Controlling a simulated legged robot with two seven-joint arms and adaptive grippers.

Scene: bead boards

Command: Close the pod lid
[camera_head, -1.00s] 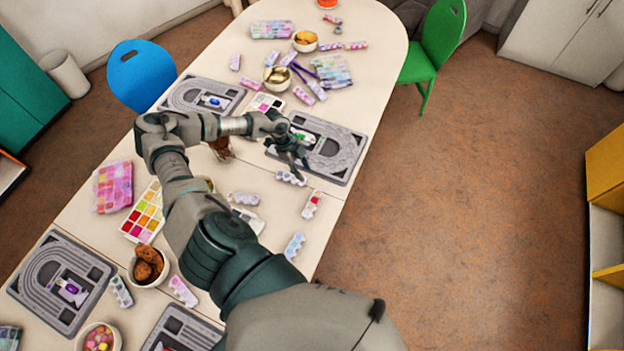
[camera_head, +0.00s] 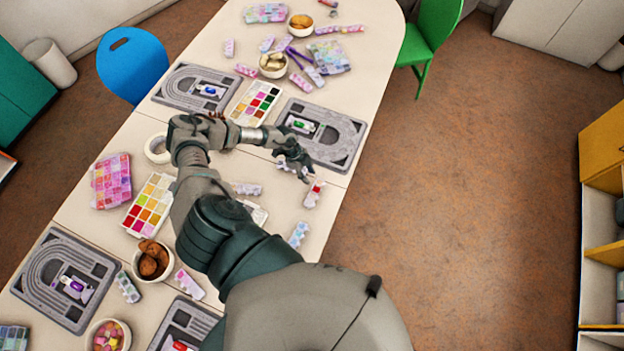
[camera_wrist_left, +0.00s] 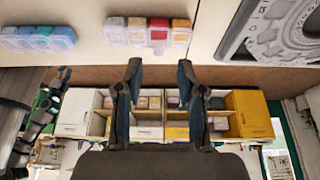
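A small pod strip (camera_head: 314,194) with white and red compartments lies near the table's right edge. In the left wrist view a strip with white, yellow, red and orange compartments (camera_wrist_left: 148,32) has clear lids; I cannot tell whether one is raised. A blue-lidded strip (camera_head: 299,234) lies closer to me and shows in the left wrist view (camera_wrist_left: 38,38). My left gripper (camera_head: 303,173) is just above and left of the red-marked strip. In the left wrist view its fingers (camera_wrist_left: 159,72) are apart and empty. A dark jointed part, likely my right arm, shows small at the left wrist view's left.
A grey bead board (camera_head: 350,155) lies just beyond my left gripper. Paint-like bead trays (camera_head: 149,207), a cookie bowl (camera_head: 152,260) and other boards (camera_head: 64,278) crowd the table. A green chair (camera_head: 428,45) stands at the far right; the floor right of the table is clear.

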